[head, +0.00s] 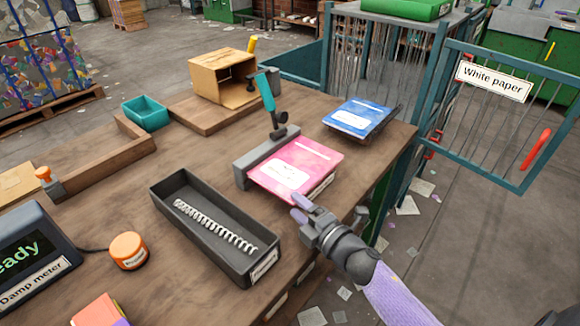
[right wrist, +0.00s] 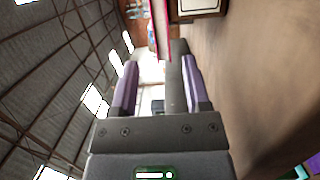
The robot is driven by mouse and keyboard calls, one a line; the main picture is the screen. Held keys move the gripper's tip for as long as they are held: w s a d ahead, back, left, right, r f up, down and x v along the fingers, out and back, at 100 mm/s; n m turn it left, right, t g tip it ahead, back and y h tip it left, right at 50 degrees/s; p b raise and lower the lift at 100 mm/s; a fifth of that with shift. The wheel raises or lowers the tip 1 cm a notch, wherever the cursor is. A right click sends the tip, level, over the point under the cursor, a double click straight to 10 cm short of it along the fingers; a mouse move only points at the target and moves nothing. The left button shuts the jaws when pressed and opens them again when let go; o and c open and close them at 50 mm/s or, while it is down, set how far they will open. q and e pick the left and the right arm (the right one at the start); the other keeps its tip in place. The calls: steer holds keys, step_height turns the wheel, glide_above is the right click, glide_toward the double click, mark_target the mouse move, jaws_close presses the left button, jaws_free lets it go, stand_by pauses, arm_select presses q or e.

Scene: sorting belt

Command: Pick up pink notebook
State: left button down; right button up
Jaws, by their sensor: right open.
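My right gripper (head: 300,209) is open just in front of that edge. In the right wrist view my right gripper (right wrist: 160,75) has its fingers apart, and the notebook's pink edge (right wrist: 157,28) shows ahead between them. It does not look gripped. My left gripper is not in view.
A blue notebook (head: 359,117) lies behind to the right. A black tray (head: 213,228) with a white spiral coil (head: 215,226) stands to the left. An orange round button (head: 129,250) and the damp meter (head: 36,262) are further left. A teal-handled upright tool (head: 266,92) rises behind the pink notebook.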

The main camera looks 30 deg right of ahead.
mark_target(288, 194)
steer(key=x, duration=0.1)
steer(key=b+x, duration=0.1)
steer(key=x, duration=0.2)
steer(key=shift+w+d+f, duration=0.25)
steer(key=shift+w, duration=0.2)
steer(key=shift+d, duration=0.1)
steer(key=shift+c, duration=0.3)
steer(key=shift+s, duration=0.1)
jaws_close()
